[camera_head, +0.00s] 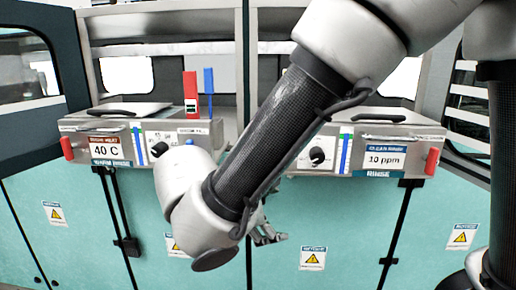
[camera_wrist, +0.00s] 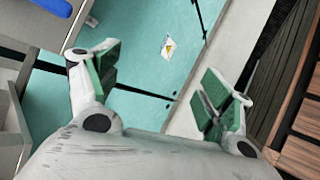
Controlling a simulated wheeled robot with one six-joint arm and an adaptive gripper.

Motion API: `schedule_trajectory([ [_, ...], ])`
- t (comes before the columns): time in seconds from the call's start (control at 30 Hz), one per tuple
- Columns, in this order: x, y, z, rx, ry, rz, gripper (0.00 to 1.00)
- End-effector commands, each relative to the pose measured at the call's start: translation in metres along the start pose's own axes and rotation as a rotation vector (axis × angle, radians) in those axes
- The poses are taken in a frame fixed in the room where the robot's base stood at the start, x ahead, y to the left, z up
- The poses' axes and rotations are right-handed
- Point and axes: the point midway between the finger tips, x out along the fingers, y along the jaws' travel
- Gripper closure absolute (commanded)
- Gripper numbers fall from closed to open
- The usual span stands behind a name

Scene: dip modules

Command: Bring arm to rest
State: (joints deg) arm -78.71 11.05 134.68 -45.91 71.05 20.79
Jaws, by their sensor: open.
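My gripper (camera_wrist: 158,85) is open in the wrist view, its two green-padded fingers wide apart with nothing between them. In the head view my gripper (camera_head: 268,236) shows only in part, low in front of the teal cabinet front, below the arm. My arm crosses the picture from the upper right down to the lower middle and hides part of the bench and the modules' inner sides.
A 40 C module (camera_head: 105,150) stands at the left and a 10 ppm rinse module (camera_head: 383,160) at the right. A red piece (camera_head: 190,92) and a blue piece (camera_head: 209,80) stand upright behind the left module. Teal cabinets (camera_head: 330,215) with warning labels lie below.

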Motion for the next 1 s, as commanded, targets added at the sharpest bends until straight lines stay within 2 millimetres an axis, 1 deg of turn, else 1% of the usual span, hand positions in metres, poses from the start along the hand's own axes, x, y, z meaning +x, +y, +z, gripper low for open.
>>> schedule_trajectory([
  [0.03, 0.018, 0.0, 0.029, 0.057, -0.001, -0.121, 0.2],
  [0.07, 0.027, -0.003, 0.044, 0.087, 0.002, -0.191, 0.2],
  [0.1, 0.037, -0.007, 0.063, 0.137, 0.012, -0.281, 0.2],
  [0.17, 0.05, -0.015, 0.091, 0.227, 0.036, -0.409, 0.2],
  [0.2, 0.056, -0.019, 0.11, 0.298, 0.058, -0.487, 0.2],
  [0.27, 0.064, -0.026, 0.135, 0.419, 0.094, -0.588, 0.2],
  [0.3, 0.067, -0.029, 0.151, 0.504, 0.119, -0.644, 0.2],
  [0.33, 0.069, -0.032, 0.162, 0.57, 0.139, -0.68, 0.2],
  [0.4, 0.072, -0.037, 0.187, 0.732, 0.179, -0.745, 0.2],
  [0.47, 0.074, -0.04, 0.208, 0.879, 0.206, -0.781, 0.2],
  [0.5, 0.075, -0.042, 0.223, 0.978, 0.219, -0.796, 0.2],
  [0.57, 0.076, -0.045, 0.244, 1.122, 0.231, -0.803, 0.2],
  [0.6, 0.076, -0.047, 0.259, 1.208, 0.233, -0.799, 0.2],
  [0.7, 0.077, -0.051, 0.295, 1.378, 0.224, -0.754, 0.2],
  [0.8, 0.077, -0.053, 0.322, 1.498, 0.207, -0.705, 0.2],
  [0.83, 0.077, -0.054, 0.328, 1.523, 0.201, -0.695, 0.2],
  [0.9, 0.077, -0.057, 0.337, 1.564, 0.187, -0.68, 0.2],
  [1.0, 0.079, -0.059, 0.343, 1.589, 0.169, -0.677, 0.2],
])
